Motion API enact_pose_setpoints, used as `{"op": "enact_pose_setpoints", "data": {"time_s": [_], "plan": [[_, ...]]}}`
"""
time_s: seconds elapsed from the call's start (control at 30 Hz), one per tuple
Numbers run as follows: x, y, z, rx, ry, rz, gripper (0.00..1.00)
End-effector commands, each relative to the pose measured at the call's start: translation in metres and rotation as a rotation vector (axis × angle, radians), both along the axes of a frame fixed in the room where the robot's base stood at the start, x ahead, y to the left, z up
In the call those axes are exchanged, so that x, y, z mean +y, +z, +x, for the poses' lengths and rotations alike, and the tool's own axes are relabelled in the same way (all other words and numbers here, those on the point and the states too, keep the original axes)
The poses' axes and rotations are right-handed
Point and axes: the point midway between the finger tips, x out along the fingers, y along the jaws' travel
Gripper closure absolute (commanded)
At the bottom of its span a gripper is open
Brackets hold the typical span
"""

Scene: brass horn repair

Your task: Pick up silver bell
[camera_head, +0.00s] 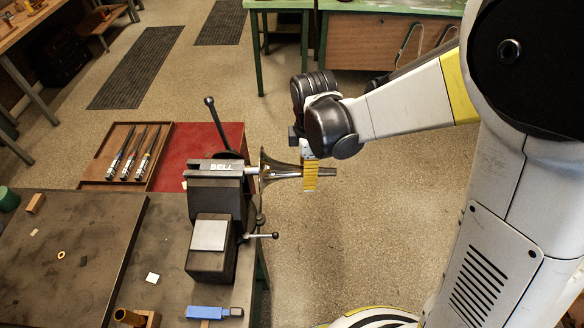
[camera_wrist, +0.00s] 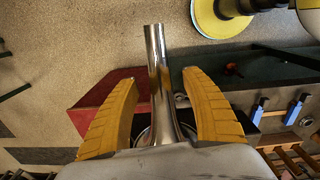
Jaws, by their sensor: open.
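The silver bell (camera_head: 285,172) is a shiny horn flare with a narrow tube. It lies level at the right side of the black vise (camera_head: 215,220), wide end toward the vise and tube pointing right past the bench edge. Whether the vise grips it is hidden. My gripper (camera_head: 310,178) has yellow-padded fingers around the tube in the head view. In the wrist view the bell's tube (camera_wrist: 157,85) runs between the two open fingers, with a gap on each side; my gripper (camera_wrist: 160,95) is not closed on it. The flare is mostly hidden behind the gripper body.
A red mat (camera_head: 200,143) and a wooden tray (camera_head: 110,172) with several tools lie behind the vise. The vise handle (camera_head: 217,125) sticks up. A blue-handled tool (camera_head: 208,312) lies at the bench front. Open floor lies right of the bench.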

Motion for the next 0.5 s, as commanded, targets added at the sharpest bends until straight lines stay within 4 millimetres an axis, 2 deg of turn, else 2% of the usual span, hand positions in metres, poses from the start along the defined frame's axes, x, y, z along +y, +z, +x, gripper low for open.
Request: {"op": "enact_pose_setpoints", "data": {"time_s": [0.1,0.3,0.5], "plan": [[0.0,0.0006,0.0,0.0,0.0,0.0,0.44],[0.0001,0.0007,0.0,0.0,0.0,0.0,1.0],[0.0001,0.0008,0.0,0.0,0.0,0.0,1.0]]}}
